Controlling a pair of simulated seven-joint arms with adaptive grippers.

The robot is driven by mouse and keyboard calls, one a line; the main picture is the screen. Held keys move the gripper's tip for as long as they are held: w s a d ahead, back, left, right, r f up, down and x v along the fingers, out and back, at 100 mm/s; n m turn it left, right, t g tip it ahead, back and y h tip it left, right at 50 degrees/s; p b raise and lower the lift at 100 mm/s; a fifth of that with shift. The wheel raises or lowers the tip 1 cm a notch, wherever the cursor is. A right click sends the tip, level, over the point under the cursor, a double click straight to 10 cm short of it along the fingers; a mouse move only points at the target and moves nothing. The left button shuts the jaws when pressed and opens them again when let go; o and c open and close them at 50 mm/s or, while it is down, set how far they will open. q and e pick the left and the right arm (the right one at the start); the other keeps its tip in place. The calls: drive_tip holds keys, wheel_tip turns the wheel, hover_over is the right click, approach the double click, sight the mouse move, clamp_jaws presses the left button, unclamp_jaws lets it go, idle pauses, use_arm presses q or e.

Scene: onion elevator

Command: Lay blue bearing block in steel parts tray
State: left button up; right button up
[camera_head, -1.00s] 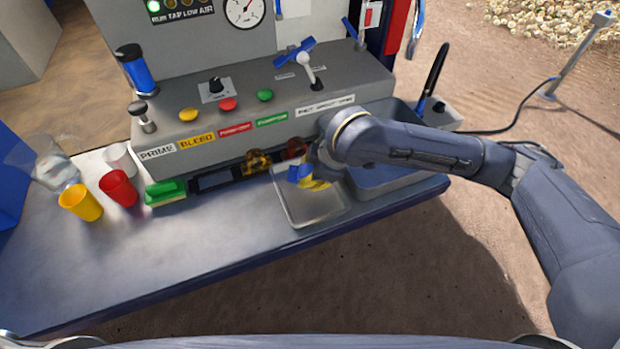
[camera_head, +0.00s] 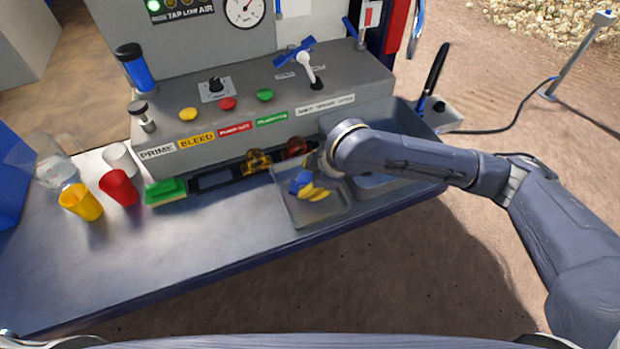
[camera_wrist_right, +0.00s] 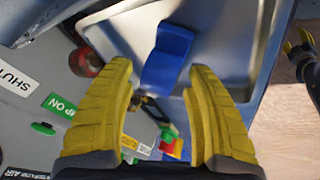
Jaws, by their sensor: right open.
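The blue bearing block (camera_head: 300,181) lies in the steel parts tray (camera_head: 326,214), toward its back left part in the head view. In the right wrist view the blue bearing block (camera_wrist_right: 166,58) rests on the floor of the steel parts tray (camera_wrist_right: 215,36), near one wall. My right gripper (camera_head: 312,193) is over the tray beside the block. Its yellow fingers (camera_wrist_right: 162,100) are spread apart in the wrist view with nothing held between them. Whether a fingertip touches the block cannot be told. My left gripper is not in view.
The grey control panel (camera_head: 245,125) rises behind. The counter's front left (camera_head: 150,255) is clear.

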drive_tip(key=v, duration=1.2)
drive_tip(key=shift+r, duration=0.15)
